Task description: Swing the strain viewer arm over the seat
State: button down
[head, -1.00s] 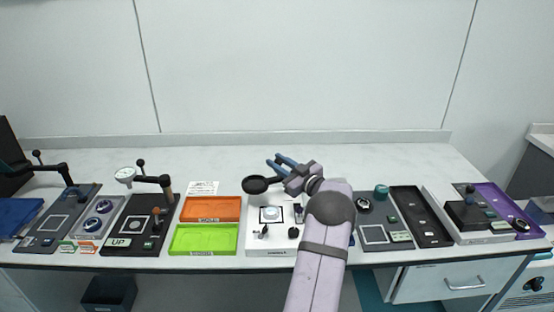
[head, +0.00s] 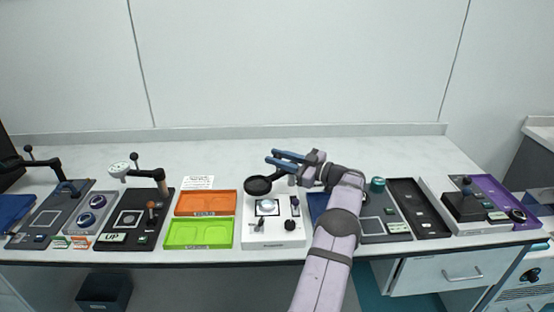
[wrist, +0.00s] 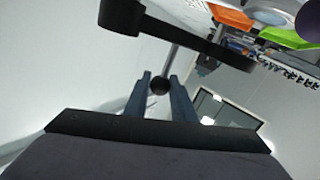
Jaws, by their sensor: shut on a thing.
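The strain viewer stands mid-bench on a white base (head: 282,238). Its black swing arm (head: 278,179) ends at the left in a round black viewer head (head: 257,186). The pale round seat (head: 267,206) lies on the base, in front of and slightly right of the head in the picture. My gripper (head: 271,157) is behind the swing arm. In the wrist view, the blue fingers of my gripper (wrist: 162,88) are shut on a black ball knob (wrist: 160,86). A thin rod joins the knob to the black arm (wrist: 190,40).
Orange (head: 206,203) and green (head: 199,233) trays lie left of the viewer. A black station with its own dial arm (head: 123,169) is further left. A grey station (head: 384,227) and a black tray (head: 420,210) are to the right. The bench behind is clear.

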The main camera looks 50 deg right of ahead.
jog(key=shift+r, duration=0.1)
dwell(0.3)
jog(key=c, duration=1.5)
grip_release()
jog(key=shift+b+v, duration=0.9)
jog(key=shift+v, duration=2.8)
